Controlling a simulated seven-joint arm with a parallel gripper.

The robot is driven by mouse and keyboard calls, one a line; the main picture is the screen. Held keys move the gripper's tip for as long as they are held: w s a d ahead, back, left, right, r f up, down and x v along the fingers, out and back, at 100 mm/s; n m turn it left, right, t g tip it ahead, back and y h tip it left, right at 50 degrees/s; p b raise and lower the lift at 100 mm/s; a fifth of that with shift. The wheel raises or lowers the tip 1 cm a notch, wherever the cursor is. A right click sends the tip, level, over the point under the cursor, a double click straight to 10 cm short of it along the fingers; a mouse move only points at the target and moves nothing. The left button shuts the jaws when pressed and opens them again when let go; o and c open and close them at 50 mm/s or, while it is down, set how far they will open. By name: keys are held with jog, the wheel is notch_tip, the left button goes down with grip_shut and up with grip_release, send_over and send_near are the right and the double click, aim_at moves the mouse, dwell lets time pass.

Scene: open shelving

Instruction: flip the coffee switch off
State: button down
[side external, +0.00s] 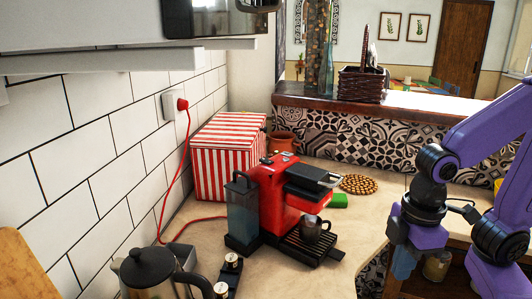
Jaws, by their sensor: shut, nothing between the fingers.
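The red coffee machine (274,192) stands upright on the counter in the middle of the side view, with a dark water tank (240,208) on its left. A dark cup (312,229) sits on its drip tray (312,249). Small knobs or buttons (268,158) show on its top, too small to tell which is the switch or how it is set. My gripper (403,266) is shut and empty, pointing down, well to the right of the machine and apart from it.
A red-and-white striped box (222,157) stands behind the machine. A red cord (182,160) runs to a wall socket. A metal pot (150,275) stands at front left. Counter between machine and gripper is clear.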

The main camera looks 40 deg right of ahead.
jog(key=w+a+r+m, duration=0.1)
jog(key=w+a+r, duration=0.2)
jog(key=w, duration=0.3)
jog(key=w+a+r+m, duration=0.2)
jog(key=w+a+r, duration=0.15)
jog(key=w, duration=0.25)
notch_tip(320, 180, up, 14)
jog(key=m+t, duration=0.3)
jog(key=m, duration=0.3)
send_over(263, 159)
jog(key=s+d, duration=0.1)
jog(key=s, duration=0.4)
jog(key=shift+w+d+r, duration=0.1)
jog(key=shift+w+r, duration=0.05)
jog(key=x, duration=1.4)
